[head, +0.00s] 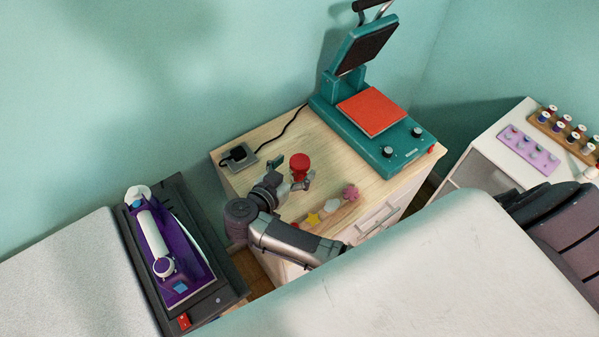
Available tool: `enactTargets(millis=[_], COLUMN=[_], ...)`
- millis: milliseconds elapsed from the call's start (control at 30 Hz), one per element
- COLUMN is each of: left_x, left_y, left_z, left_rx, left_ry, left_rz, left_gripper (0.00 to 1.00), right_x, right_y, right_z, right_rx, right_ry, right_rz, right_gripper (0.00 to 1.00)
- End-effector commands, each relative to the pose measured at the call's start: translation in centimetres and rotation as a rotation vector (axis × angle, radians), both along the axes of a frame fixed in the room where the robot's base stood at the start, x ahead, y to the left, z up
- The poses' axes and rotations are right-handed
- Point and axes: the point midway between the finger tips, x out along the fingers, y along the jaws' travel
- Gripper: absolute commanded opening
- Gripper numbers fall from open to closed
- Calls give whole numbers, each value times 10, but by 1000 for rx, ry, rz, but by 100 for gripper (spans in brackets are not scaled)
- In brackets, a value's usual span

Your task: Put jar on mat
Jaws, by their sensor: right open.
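A small jar with a red lid (300,162) stands on the wooden top of a cabinet (265,163). Its lower part is partly hidden by my right gripper. My right gripper (297,182) is open, with its fingers close beside the jar; I cannot tell whether they touch it. A flat red mat-like pad (373,111) lies on the base of a teal heat press (363,62), behind and to the right of the jar. My left gripper is not in view.
The press's raised upper plate stands above the pad. Small decorative shapes (331,207) lie along the cabinet's front edge. A purple iron (166,246) stands at left. A lilac tray (529,150) and thread spools (565,130) sit at right.

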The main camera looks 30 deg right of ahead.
Motion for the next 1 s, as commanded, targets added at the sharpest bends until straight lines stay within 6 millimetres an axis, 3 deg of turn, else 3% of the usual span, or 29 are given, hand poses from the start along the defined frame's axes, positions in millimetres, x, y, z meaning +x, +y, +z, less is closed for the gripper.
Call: enactTargets(millis=[200,467,900,967,1000], left_x=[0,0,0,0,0], left_y=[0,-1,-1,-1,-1], left_z=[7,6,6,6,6], left_rx=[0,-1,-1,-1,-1], left_ry=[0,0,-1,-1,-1], left_rz=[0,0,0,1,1], left_gripper=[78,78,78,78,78], right_x=[12,13,13,13,13], right_y=[-22,-23,-23,-23,-23], right_z=[-7,-9,-9,-9,-9], right_rx=[-2,1,1,1,1], right_ry=[0,0,1,1,1], right_rz=[0,1,0,0,0], right_gripper=[84,84,10,0,0])
